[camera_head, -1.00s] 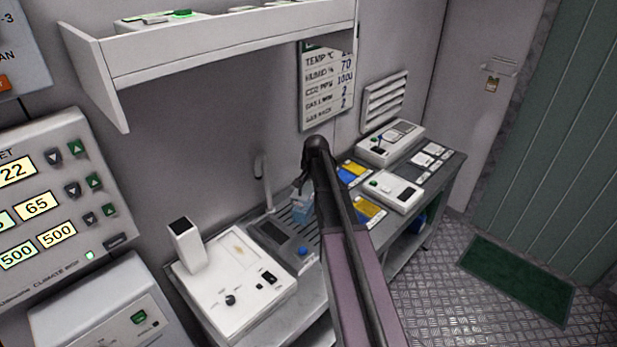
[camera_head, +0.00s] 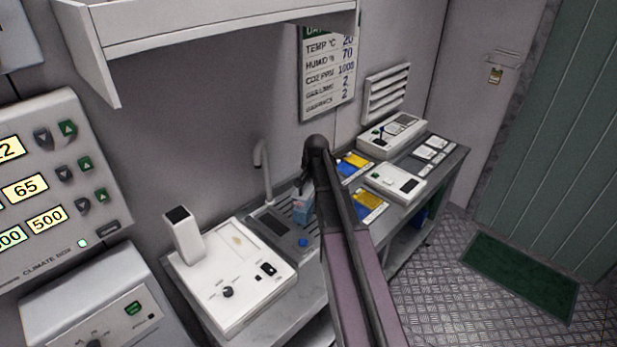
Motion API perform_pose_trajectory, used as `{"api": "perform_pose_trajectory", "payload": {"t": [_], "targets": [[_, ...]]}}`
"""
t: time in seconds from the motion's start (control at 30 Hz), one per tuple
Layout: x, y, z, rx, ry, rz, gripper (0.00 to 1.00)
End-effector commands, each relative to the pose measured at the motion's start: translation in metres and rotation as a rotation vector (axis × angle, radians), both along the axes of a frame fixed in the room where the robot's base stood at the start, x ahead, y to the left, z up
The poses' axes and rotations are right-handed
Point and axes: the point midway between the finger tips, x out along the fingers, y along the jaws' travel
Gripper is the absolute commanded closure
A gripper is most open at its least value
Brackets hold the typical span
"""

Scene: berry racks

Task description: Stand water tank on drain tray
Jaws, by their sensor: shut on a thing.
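The water tank (camera_head: 302,209) is a small, pale blue box on the bench, partly hidden by my arm. It is over or on the grey slatted drain tray (camera_head: 287,207); I cannot tell whether it touches the slats. My gripper (camera_head: 304,188) is dark and mostly hidden behind my arm's wrist. It is shut on the water tank from above. The tank looks about upright.
A curved tap (camera_head: 262,165) rises behind the drain tray. A white device (camera_head: 235,275) stands to the left. White instruments (camera_head: 395,183) and yellow-blue packets (camera_head: 369,205) lie to the right. A white shelf (camera_head: 200,40) hangs above.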

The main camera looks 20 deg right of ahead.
Motion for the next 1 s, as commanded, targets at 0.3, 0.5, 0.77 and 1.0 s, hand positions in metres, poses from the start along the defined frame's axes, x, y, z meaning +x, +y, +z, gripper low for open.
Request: {"api": "perform_pose_trajectory", "payload": {"t": [0.3, 0.5, 0.77, 1.0], "targets": [[0.0, -0.0006, -0.0005, 0.0, -0.001, -0.001, 1.0], [0.0, -0.0009, -0.0031, 0.0, -0.001, -0.001, 1.0], [-0.0002, -0.0012, -0.0065, 0.0, -0.001, -0.001, 1.0], [-0.0003, -0.0015, -0.0095, 0.0, -0.001, -0.002, 1.0]]}}
